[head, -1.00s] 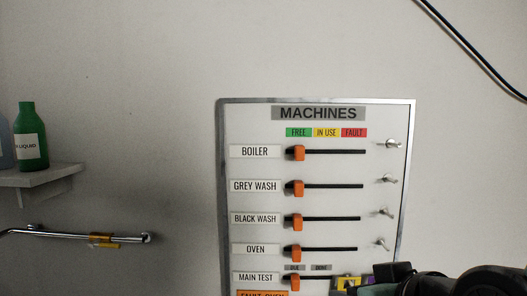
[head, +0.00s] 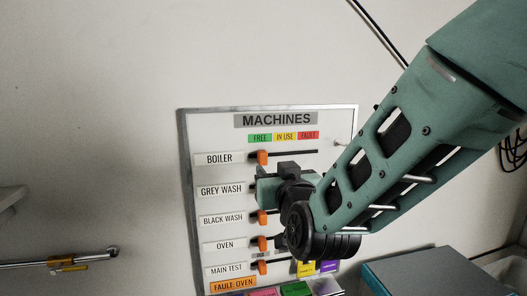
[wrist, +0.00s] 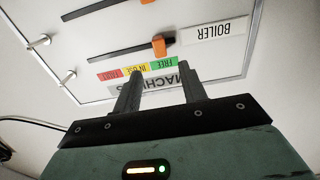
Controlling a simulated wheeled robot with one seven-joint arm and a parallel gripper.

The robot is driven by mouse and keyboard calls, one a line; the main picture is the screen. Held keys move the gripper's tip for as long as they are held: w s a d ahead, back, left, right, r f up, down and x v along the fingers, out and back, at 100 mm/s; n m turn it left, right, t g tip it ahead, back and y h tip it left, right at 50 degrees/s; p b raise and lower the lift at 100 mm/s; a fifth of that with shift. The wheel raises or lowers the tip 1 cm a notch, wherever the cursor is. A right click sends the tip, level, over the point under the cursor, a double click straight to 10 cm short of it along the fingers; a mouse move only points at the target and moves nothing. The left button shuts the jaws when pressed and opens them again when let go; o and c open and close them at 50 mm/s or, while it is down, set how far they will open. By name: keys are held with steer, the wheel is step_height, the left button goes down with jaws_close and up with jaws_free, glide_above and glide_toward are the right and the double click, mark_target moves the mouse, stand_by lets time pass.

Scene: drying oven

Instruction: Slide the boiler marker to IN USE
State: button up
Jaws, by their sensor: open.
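The boiler marker (head: 262,158) is an orange slider at the left end of its black slot, beside the BOILER label (head: 219,158), roughly below the green FREE tag (head: 260,138). The yellow IN USE tag (head: 285,136) is to its right. In the wrist view the board is upside down, with the boiler marker (wrist: 159,46) beyond my fingertips. My gripper (wrist: 146,68) is open and empty, apart from the marker, its fingers over the coloured tags. In the head view my gripper is in front of the GREY WASH row and hides that row's marker.
Other orange markers, such as the BLACK WASH marker (head: 262,217) and OVEN marker (head: 263,244), sit below. Coloured blocks (head: 296,289) are below the board. A rail (head: 60,261) is at left.

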mark_target(264, 159)
steer(key=p+x, duration=0.3)
steer(key=x, duration=0.4)
steer(key=shift+w+a, duration=0.1)
steer(key=shift+w, duration=0.25)
steer(key=shift+w+a+f+p, duration=0.1)
steer(key=shift+w+a+p, duration=0.1)
steer(key=shift+w+p, duration=0.35)
steer(key=shift+w, duration=0.1)
steer(key=shift+c, duration=0.3)
